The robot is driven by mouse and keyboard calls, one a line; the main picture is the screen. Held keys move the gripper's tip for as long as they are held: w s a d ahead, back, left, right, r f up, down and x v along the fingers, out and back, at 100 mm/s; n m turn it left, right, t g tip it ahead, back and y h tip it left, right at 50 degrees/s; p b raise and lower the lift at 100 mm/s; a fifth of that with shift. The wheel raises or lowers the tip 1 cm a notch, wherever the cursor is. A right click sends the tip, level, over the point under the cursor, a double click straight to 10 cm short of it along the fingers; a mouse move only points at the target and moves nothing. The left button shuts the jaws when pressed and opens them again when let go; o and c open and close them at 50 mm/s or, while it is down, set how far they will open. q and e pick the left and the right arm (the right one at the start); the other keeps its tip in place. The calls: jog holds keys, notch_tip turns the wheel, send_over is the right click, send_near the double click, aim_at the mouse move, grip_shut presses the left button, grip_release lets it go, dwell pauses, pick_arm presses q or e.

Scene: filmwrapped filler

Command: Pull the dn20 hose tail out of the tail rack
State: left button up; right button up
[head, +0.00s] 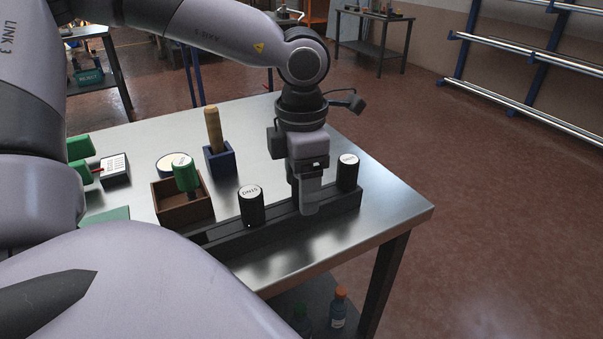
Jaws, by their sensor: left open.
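The tail rack (280,224) is a long dark bar along the table's front edge. A black hose tail (251,208) with a white top stands upright in it left of my gripper; its label looks like DN15 or DN10. Another black hose tail (347,174) stands near the rack's right end, its label too small to read. My left gripper (307,203) points down over the rack between these two, its fingers low at the bar and open. No dn20 label is readable, and anything between the fingers is hidden by them. My right gripper is not in view.
A brown wooden box (184,208) with a green-handled tool (186,174) stands left of the rack. Behind it are a blue holder (219,160) with a wooden handle and a round white-topped item (171,163). The metal table's (392,207) right end is clear.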

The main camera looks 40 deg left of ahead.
pick_arm(q)
grip_shut()
jog(key=shift+r+p, duration=0.5)
jog(key=shift+r, duration=0.55)
dwell(0.6)
jog(key=shift+r+p, duration=1.3)
jog(key=shift+r, duration=0.75)
jog(key=shift+r+p, duration=1.4)
jog(key=shift+r, duration=0.9)
